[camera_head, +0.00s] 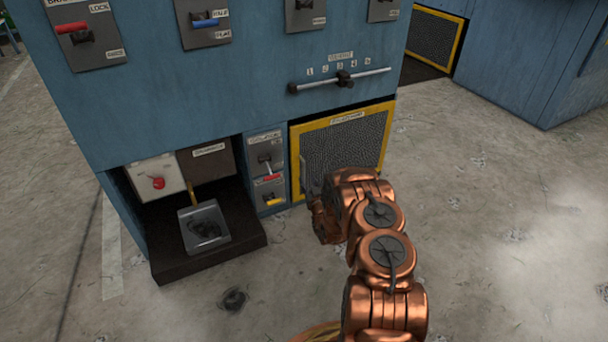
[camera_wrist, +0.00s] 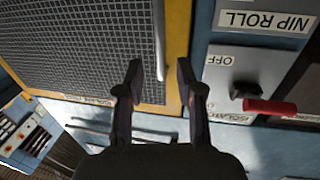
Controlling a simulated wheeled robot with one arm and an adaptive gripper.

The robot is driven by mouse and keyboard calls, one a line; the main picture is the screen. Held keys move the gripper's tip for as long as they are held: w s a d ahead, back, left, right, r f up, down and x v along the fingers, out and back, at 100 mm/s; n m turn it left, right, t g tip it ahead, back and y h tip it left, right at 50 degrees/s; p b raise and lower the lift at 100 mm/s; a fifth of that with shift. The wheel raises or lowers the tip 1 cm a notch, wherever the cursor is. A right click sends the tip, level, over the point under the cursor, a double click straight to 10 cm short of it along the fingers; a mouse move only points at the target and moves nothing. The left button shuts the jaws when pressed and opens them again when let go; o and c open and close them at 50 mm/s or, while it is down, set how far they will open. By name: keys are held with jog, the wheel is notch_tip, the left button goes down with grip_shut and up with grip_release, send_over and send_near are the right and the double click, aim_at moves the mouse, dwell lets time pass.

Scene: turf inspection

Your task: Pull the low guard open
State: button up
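The low guard (camera_head: 345,144) is a grey mesh panel in a yellow frame, low on the blue machine's front. It looks closed in its opening. It also fills the upper left of the wrist view (camera_wrist: 80,45). Its handle is a pale vertical bar (camera_wrist: 160,40) along the frame's edge, partly seen in the head view (camera_head: 302,174). My gripper (camera_wrist: 158,72) is open, its two dark fingertips on either side of the bar's end in the wrist view. I cannot tell whether they touch it. In the head view my arm hides the guard's lower part.
Beside the guard is a switch panel (camera_head: 267,165) with red and yellow levers; its red lever (camera_wrist: 268,106) is close to one finger in the wrist view. A dark ledge with a grey tray (camera_head: 204,226) juts out at left. A slider rail (camera_head: 340,80) is above. Concrete floor is clear at right.

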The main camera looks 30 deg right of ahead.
aim_at(304, 172)
jog(key=shift+b+x, duration=1.1)
jog(key=shift+x, duration=2.1)
jog(key=shift+c, duration=0.3)
grip_shut()
